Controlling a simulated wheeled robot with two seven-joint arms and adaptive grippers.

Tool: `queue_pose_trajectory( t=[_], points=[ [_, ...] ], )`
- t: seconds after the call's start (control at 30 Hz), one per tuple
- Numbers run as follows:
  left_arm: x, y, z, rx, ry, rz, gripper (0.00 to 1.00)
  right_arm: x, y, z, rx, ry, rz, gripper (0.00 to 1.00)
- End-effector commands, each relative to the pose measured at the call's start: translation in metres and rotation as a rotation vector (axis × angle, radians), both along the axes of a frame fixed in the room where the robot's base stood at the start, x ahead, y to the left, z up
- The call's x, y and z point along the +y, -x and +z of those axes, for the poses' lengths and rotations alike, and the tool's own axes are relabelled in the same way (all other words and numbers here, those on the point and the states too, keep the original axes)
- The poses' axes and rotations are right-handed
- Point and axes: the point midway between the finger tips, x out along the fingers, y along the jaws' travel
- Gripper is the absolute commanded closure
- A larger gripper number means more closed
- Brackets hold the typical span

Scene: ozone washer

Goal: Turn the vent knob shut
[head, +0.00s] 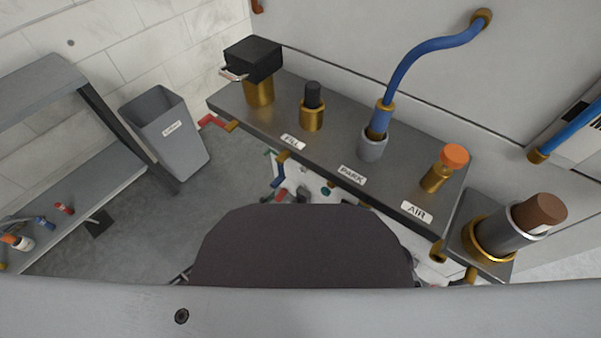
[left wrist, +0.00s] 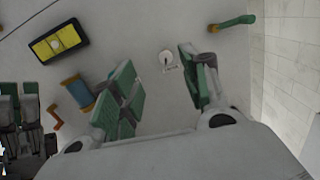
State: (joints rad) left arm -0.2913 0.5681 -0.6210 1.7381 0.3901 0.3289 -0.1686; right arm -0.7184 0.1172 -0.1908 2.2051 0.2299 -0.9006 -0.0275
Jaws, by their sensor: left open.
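In the left wrist view my left gripper (left wrist: 160,88) is open, with its two green-padded fingers apart and nothing between them. A green-handled lever (left wrist: 232,23) is at the upper right, and a blue and gold fitting (left wrist: 78,92) is left of the fingers. What looks like my right gripper (left wrist: 20,105) is at the left edge, its opening unclear. In the head view, a dark rounded shape hides most of the panel front.
A grey bin (head: 165,130) and a bench (head: 95,180) stand at left. A yellow and black box (left wrist: 58,42) is on the panel.

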Motion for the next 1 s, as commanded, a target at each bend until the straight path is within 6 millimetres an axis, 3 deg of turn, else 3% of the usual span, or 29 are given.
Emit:
queue_pose_trajectory(
  t=[0.2, 0.67, 1.0],
  points=[
    [0.001, -0.002, 0.017, -0.075, 0.03, 0.007, 0.54, 0.0, -0.002, 0.001, -0.011, -0.002, -0.002, 0.6],
    [0.0, -0.003, 0.017, -0.079, 0.023, 0.007, 0.54, 0.0, -0.002, 0.0, -0.012, -0.002, -0.002, 0.6],
    [-0.013, -0.022, 0.017, -0.08, 0.025, 0.007, 0.54, 0.002, -0.004, -0.009, -0.026, -0.015, -0.005, 0.6]
  ],
)
